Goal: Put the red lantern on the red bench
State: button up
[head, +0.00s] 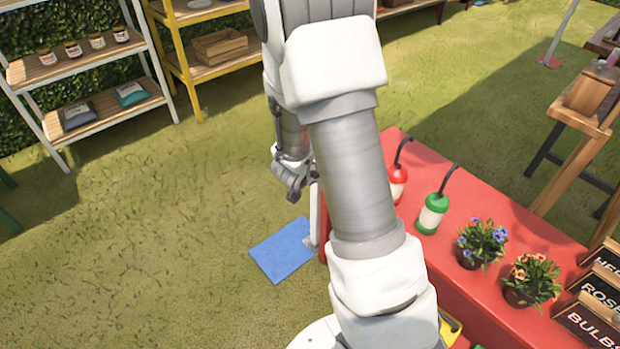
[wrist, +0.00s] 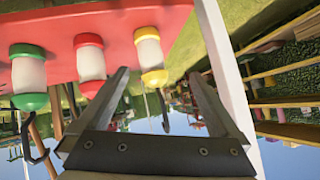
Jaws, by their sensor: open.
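The red lantern (head: 397,183), with a pale body, red caps and a dark hooked handle, stands upright on a long red surface (head: 460,196), which looks like a table or bench. My arm partly covers it in the head view. In the wrist view, which looks upside down, the red lantern (wrist: 90,65) is beyond my left finger, which overlaps its red cap. My gripper (wrist: 160,72) is open and empty. A yellow lantern (wrist: 150,55) shows between its fingers, farther off. In the head view my gripper (head: 293,195) is low, left of the red surface.
A green lantern (head: 432,214) stands beside the red one. Flower pots (head: 480,245) and dark signs (head: 590,320) are farther right. A white post (head: 315,215) stands beside the red surface's left end, near a blue mat (head: 283,250). Open grass lies left; shelves (head: 90,70) are behind.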

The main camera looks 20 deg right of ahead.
jog(key=s+a+r+n+t+y, duration=0.1)
jog(key=a+r+n+t+y, duration=0.2)
jog(key=a+r+n+y, duration=0.95)
jog(key=s+a+r+n+g+h, duration=0.1)
jog(key=s+r, duration=0.4)
jog(key=s, duration=0.5)
jog(key=s+a+r+n+g+h, duration=0.1)
jog(key=s+r, duration=0.4)
jog(key=s, duration=0.5)
jog(key=a+g+h, duration=0.1)
jog(key=a+h, duration=0.1)
jog(key=shift+s+a, duration=0.3)
jog(key=shift+s, duration=0.05)
jog(key=shift+n, duration=0.25)
